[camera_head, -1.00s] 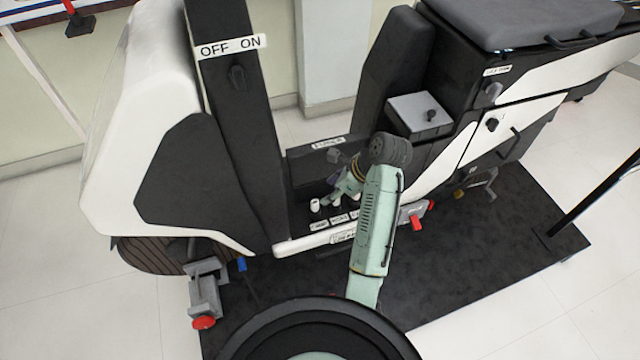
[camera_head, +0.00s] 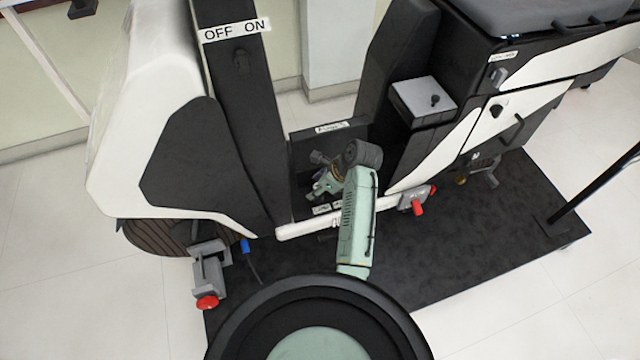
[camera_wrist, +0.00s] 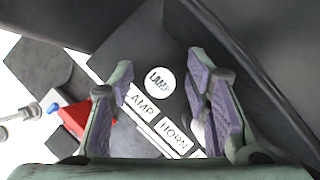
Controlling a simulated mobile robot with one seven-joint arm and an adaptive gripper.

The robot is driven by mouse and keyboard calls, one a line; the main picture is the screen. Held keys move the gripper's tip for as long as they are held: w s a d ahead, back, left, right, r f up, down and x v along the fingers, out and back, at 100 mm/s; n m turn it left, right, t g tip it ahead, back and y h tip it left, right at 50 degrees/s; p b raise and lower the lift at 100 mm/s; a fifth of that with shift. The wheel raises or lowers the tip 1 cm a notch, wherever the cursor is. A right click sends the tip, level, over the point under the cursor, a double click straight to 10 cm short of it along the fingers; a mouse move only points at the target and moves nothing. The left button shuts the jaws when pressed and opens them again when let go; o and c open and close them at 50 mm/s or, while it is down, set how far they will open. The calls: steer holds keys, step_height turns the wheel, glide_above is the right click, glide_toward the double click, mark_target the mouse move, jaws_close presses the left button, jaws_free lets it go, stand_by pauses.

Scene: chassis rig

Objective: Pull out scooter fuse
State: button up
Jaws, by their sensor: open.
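The scooter (camera_head: 172,110) is white and black and stands side-on in the head view. Its fuse bay is low in the footwell, with small white labels (camera_head: 322,209) along the front edge. In the wrist view a round white fuse cap marked LAMP (camera_wrist: 160,82) stands in the dark bay, above the LAMP label (camera_wrist: 140,102) and the HORN label (camera_wrist: 173,136). My gripper (camera_head: 323,186) is over the bay. In the wrist view my gripper (camera_wrist: 161,68) is open, its purple-padded fingers either side of the LAMP cap with gaps. Another white cap is partly hidden by the right finger.
A dark panel with a white label (camera_head: 332,127) rises behind the bay. The front column with the OFF ON label (camera_head: 235,30) stands left, and a grey box (camera_head: 424,98) sits right. A red-tipped clamp (camera_head: 417,204) is by the lower rail.

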mark_target(318, 186)
steer(key=shift+c, duration=0.5)
jaws_close()
steer(key=shift+r, duration=0.15)
steer(key=shift+r+p, duration=1.2)
steer(key=shift+p, duration=0.3)
steer(key=shift+r, duration=1.2)
steer(key=shift+r, duration=2.45)
